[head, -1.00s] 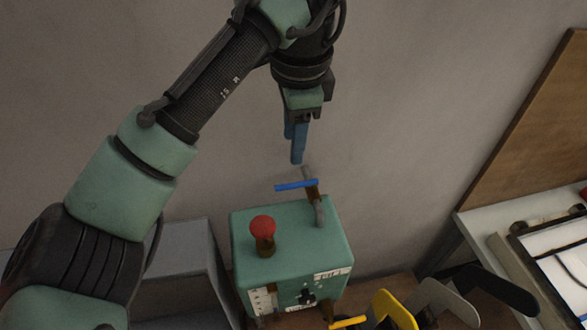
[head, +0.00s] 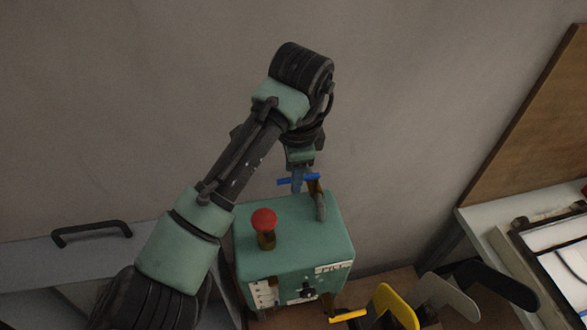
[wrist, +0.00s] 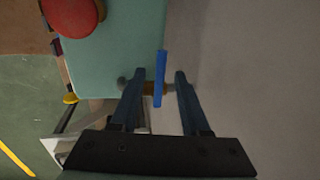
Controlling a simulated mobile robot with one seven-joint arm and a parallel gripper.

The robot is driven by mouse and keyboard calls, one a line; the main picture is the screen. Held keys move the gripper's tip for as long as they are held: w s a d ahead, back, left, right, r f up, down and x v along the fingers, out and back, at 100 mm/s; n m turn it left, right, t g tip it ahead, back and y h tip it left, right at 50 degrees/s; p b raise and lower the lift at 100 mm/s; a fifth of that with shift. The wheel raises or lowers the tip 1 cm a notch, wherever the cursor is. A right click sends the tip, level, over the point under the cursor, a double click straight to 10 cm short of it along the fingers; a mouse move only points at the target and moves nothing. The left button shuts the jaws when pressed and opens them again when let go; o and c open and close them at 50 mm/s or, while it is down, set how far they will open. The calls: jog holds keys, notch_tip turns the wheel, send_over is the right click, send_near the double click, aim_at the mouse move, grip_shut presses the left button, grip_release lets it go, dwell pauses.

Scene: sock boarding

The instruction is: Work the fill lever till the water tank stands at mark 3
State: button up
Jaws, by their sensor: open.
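The green machine box (head: 292,232) stands against the wall in the head view. A lever with a blue bar (head: 288,181) on a brown and grey arm rises at its back right. A red knob (head: 264,220) stands on its top, and a white marked strip (head: 263,293) is on its front, its marks too small to read. My gripper (head: 297,184) is at the blue bar. In the wrist view, the open fingers of my gripper (wrist: 158,77) stand on either side of the blue bar (wrist: 160,62), with gaps showing. I cannot make out a water level.
Yellow, grey and black angled pieces (head: 398,306) stand in front right of the box. A table (head: 480,222) with a tray and a brown board is at the right. A grey cabinet with a dark handle (head: 92,234) is at the left. The wall is close behind the box.

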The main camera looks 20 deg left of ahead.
jog(key=shift+c, duration=0.3)
grip_shut()
dwell(1.1)
